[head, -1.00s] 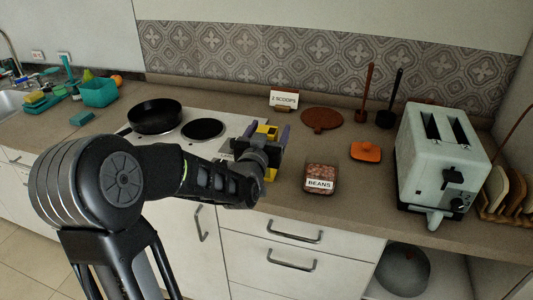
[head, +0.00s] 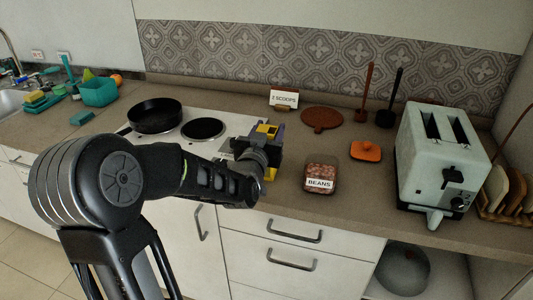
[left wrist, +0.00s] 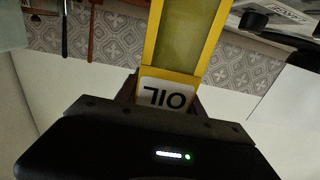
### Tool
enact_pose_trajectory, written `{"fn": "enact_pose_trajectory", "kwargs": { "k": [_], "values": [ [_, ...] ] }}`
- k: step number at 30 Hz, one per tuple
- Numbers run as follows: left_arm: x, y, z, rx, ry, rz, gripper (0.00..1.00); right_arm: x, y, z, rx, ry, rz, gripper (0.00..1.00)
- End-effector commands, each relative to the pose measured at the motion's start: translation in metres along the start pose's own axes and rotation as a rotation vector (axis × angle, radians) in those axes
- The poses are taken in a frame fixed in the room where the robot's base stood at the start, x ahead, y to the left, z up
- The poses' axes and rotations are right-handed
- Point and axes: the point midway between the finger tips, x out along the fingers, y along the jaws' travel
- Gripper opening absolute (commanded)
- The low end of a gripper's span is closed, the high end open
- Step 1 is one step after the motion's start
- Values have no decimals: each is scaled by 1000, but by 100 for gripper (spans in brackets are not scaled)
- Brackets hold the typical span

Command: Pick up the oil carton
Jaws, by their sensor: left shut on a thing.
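The oil carton is yellow with a greenish window and a white label reading OIL. In the head view its yellow top (head: 267,130) shows past my left gripper (head: 264,146), at the right edge of the stove. My gripper is shut on the carton and hides most of it. In the left wrist view the carton (left wrist: 183,45) rises from between the fingers (left wrist: 165,100), its label upside down close to the gripper body. Whether its base touches the counter is hidden. My right gripper is not in view.
A beans container (head: 320,174) stands to the right of the carton. Behind are a "2 SCOOPS" sign (head: 284,99) and a round brown board (head: 322,119). A toaster (head: 440,160) stands farther right. A black pan (head: 155,115) sits on the stove at left.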

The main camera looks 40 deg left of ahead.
Motion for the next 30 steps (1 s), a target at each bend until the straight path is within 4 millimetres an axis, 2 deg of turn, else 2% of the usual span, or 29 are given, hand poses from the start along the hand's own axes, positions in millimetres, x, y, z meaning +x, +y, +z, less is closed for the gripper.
{"fn": "enact_pose_trajectory", "kwargs": {
  "k": [1,6,23,26,30],
  "values": [
    [0,0,0,0,0,0,12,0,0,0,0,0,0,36],
    [0,0,0,0,0,0,0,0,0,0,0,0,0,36],
    [0,0,-2,0,3,0,0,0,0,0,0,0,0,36],
    [0,0,-8,0,6,-1,0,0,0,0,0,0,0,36],
    [0,0,-28,-1,9,0,0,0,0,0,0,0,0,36]
  ]
}}
